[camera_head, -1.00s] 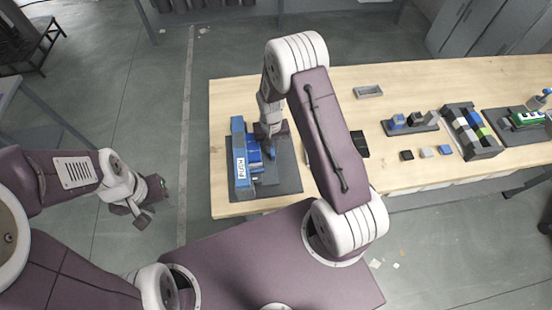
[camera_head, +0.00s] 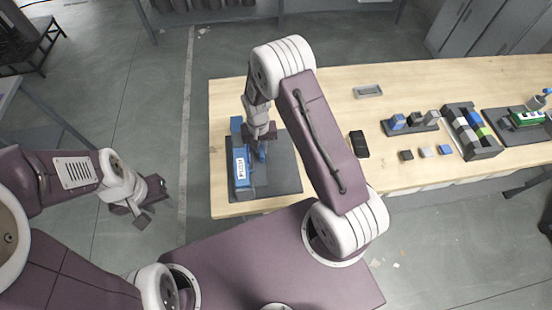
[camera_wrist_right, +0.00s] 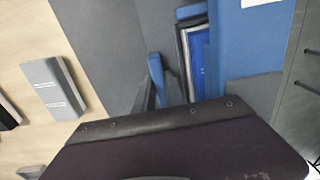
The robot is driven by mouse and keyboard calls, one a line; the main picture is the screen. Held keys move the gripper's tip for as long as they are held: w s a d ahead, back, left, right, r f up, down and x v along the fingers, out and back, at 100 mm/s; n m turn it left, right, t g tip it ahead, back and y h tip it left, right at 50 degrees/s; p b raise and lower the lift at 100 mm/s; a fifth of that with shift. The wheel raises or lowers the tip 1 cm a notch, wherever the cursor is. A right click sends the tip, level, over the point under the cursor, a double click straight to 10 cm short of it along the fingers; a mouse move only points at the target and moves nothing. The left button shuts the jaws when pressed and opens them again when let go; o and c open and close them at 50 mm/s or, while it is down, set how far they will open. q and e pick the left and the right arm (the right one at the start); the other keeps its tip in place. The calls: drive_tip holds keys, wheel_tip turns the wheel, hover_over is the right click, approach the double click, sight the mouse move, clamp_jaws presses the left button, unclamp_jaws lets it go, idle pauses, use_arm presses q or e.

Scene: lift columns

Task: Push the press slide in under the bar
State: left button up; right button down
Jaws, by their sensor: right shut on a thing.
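The press is a blue bar (camera_head: 242,170) with a white label, standing on a dark grey plate (camera_head: 285,175) at the table's left end. In the right wrist view the bar (camera_wrist_right: 242,55) is at the upper right. The press slide (camera_wrist_right: 199,62), dark-framed with a blue inside, lies against the bar's side; how far it reaches underneath is hidden. My right gripper (camera_wrist_right: 162,92) is shut on the slide's upright blue handle (camera_wrist_right: 155,72), just right of the bar in the head view (camera_head: 261,146). My left gripper (camera_head: 135,211) hangs open and empty off the table's left side.
A black block (camera_head: 359,144) lies right of the plate. Further right are a small grey tray (camera_head: 368,91), a block holder (camera_head: 412,126), loose small blocks (camera_head: 426,152) and a dark rack (camera_head: 475,130). Bare wood lies behind the plate.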

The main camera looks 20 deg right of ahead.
drive_tip(key=c, duration=1.5)
unclamp_jaws()
drive_tip(key=shift+w, duration=0.1)
drive_tip(key=shift+a, duration=0.1)
drive_tip(key=shift+r, duration=0.1)
wheel_tip(320, 180, up, 7)
drive_tip(key=p, duration=0.6)
